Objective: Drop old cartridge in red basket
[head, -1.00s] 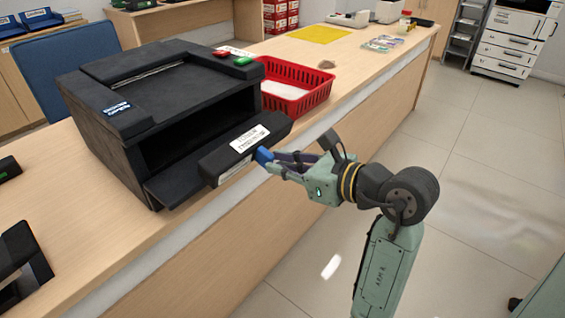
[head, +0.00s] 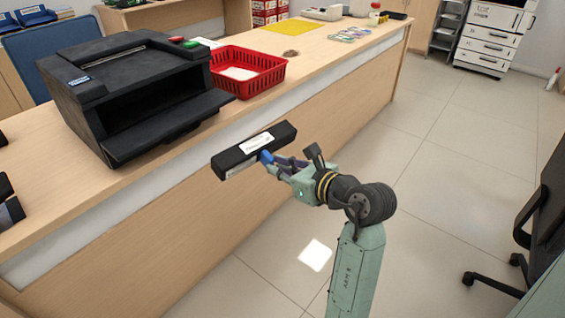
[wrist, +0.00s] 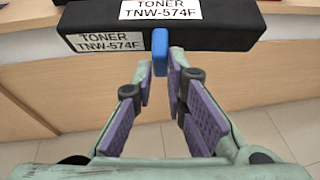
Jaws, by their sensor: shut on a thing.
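The old cartridge (head: 236,155) is a long black toner block with white labels, and it also fills the top of the wrist view (wrist: 215,32). My gripper (head: 270,160) is shut on the blue tab (wrist: 159,52) at the cartridge's near side and holds it in the air, in front of the counter. In the wrist view the label reads TONER TNW-574F. The red basket (head: 270,82) stands on the counter beyond the cartridge, right of the printer, with something white and flat inside. The black printer (head: 120,70) has its front flap open.
The wooden counter (head: 330,62) runs away to the right, with a yellow mat (head: 297,41) and a small brown item (head: 290,53) past the basket. A black office chair (head: 545,215) stands at the right. The floor between is open.

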